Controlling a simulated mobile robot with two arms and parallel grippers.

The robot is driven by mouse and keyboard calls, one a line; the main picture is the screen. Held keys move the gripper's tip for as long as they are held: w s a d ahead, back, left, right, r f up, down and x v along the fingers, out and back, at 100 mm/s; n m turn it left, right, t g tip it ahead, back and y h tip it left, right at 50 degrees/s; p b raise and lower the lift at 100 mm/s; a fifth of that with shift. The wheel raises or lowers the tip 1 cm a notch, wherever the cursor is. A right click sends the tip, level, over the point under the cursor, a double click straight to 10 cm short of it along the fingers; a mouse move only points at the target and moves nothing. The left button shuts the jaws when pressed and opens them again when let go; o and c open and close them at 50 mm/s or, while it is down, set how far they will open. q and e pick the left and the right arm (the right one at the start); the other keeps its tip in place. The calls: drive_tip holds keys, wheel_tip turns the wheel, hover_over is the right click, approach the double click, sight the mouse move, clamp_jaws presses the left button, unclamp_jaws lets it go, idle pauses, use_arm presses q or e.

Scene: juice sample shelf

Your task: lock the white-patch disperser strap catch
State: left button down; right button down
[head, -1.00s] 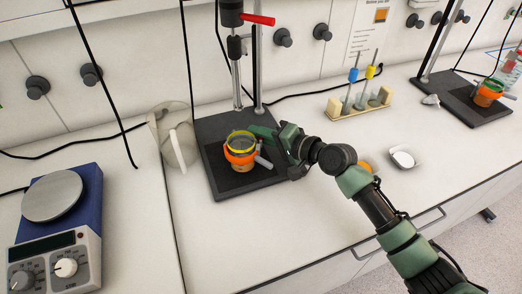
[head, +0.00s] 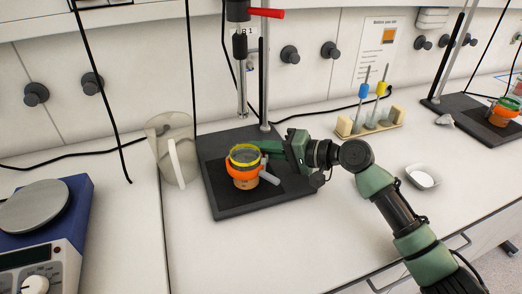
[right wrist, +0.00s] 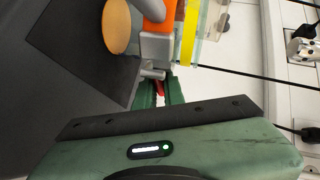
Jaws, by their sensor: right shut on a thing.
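The disperser stand (head: 220,188) is a black plate with a steel post and a stirring head with a red handle (head: 266,12). On the plate stands a vessel with a yellow band (head: 244,157) and an orange strap (head: 242,174) around it. My right gripper (head: 266,147) reaches in from the right, at the vessel's right side. In the right wrist view the grey strap catch (right wrist: 155,50) sits beside the orange strap, and my green fingers (right wrist: 162,92) are shut at its end, with a bit of red between them. The fingers partly hide the catch. My left gripper is out of view.
A clear beaker-like holder (head: 176,150) stands left of the plate, and a blue scale (head: 60,215) at far left. A rack (head: 368,122) with blue and yellow tools and a white dish (head: 422,176) are to the right. A second stand (head: 470,115) is at far right.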

drive_tip(key=c, duration=1.5)
unclamp_jaws()
drive_tip(key=b+v, duration=0.1)
drive_tip(key=v, duration=0.6)
drive_tip(key=shift+s+d, duration=0.15)
drive_tip(key=shift+d, duration=0.25)
